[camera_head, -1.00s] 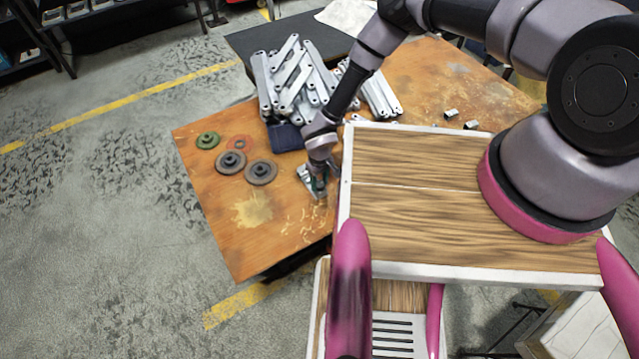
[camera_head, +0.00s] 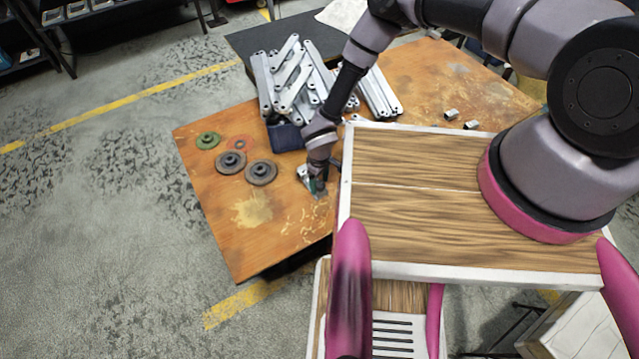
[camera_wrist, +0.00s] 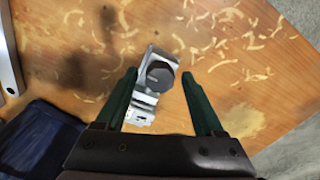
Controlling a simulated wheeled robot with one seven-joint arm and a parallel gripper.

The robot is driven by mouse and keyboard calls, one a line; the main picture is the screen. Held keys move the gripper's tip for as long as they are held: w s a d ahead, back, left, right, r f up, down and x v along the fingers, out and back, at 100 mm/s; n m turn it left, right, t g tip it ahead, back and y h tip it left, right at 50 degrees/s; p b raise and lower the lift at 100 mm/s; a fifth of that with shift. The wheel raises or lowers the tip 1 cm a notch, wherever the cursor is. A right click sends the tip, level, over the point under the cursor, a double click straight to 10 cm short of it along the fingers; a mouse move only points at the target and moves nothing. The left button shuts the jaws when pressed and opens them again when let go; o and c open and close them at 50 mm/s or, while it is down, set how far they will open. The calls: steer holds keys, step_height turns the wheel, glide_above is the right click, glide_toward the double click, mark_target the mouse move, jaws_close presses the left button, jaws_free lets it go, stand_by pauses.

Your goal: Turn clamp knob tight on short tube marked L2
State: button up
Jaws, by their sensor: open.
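My gripper (camera_wrist: 157,98) is open, its two green fingers on either side of a small metal clamp (camera_wrist: 145,105) with a round dark knob (camera_wrist: 160,75). The knob lies between and slightly beyond the fingertips in the wrist view, and neither finger visibly touches it. In the head view my gripper (camera_head: 317,186) is low over the table, and the clamp (camera_head: 305,174) shows partly beside it. No L2 mark can be read, and the tube itself is not clearly made out.
The orange worktable (camera_head: 255,235) carries grey discs (camera_head: 261,172), a green disc (camera_head: 207,140), a dark blue bin (camera_head: 285,136) and a pile of galvanized brackets (camera_head: 290,80). Two short metal tubes (camera_head: 451,114) lie at the right. The table's front left is clear apart from shavings.

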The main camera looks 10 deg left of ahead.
steer(key=n, duration=1.4)
steer(key=shift+n, duration=0.4)
jaws_close()
